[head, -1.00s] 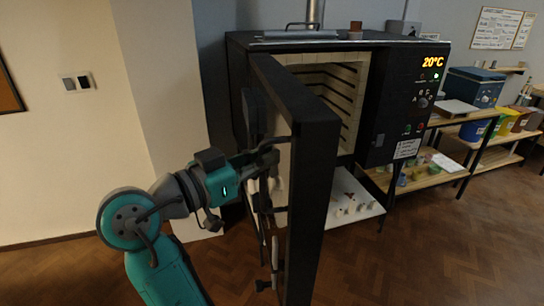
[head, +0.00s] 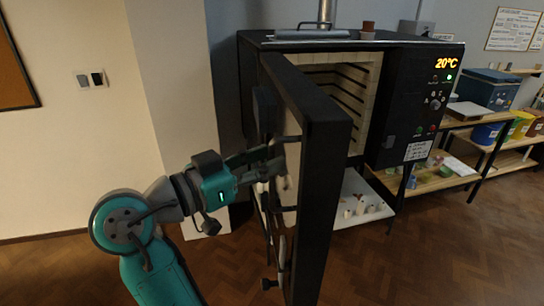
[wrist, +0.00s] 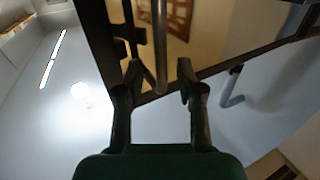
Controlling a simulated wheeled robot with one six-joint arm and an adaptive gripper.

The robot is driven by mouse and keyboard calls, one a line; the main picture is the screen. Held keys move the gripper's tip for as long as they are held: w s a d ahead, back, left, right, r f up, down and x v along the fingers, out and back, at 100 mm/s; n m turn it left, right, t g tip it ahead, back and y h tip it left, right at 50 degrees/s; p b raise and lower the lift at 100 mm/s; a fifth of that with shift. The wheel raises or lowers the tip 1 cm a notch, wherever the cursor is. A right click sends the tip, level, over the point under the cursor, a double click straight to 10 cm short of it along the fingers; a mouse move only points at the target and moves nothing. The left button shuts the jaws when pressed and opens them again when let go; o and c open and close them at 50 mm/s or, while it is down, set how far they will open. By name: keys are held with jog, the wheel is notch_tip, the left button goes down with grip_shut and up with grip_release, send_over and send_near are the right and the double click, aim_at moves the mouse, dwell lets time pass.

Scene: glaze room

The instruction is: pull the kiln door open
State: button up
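The black kiln (head: 395,95) stands with its door (head: 325,190) swung well open toward me, edge-on in the head view. The pale-lined chamber (head: 352,85) shows behind it. A bar handle (head: 285,225) runs along the door's outer face, partly hidden by my gripper. My gripper (head: 282,168) is beside the outer face at the handle. In the wrist view, my gripper (wrist: 159,72) has its fingers spread apart, and the handle bar (wrist: 160,45) shows between or just beyond the tips, touching neither finger visibly.
A shelf under the kiln (head: 360,210) holds small pots. To the right, a wooden rack (head: 440,180) carries a blue box (head: 485,90) and coloured buckets. A pale wall (head: 70,140) is at the left. Wooden floor is clear at the lower right.

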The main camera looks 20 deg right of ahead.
jog(key=v, duration=1)
jog(key=shift+a, duration=0.15)
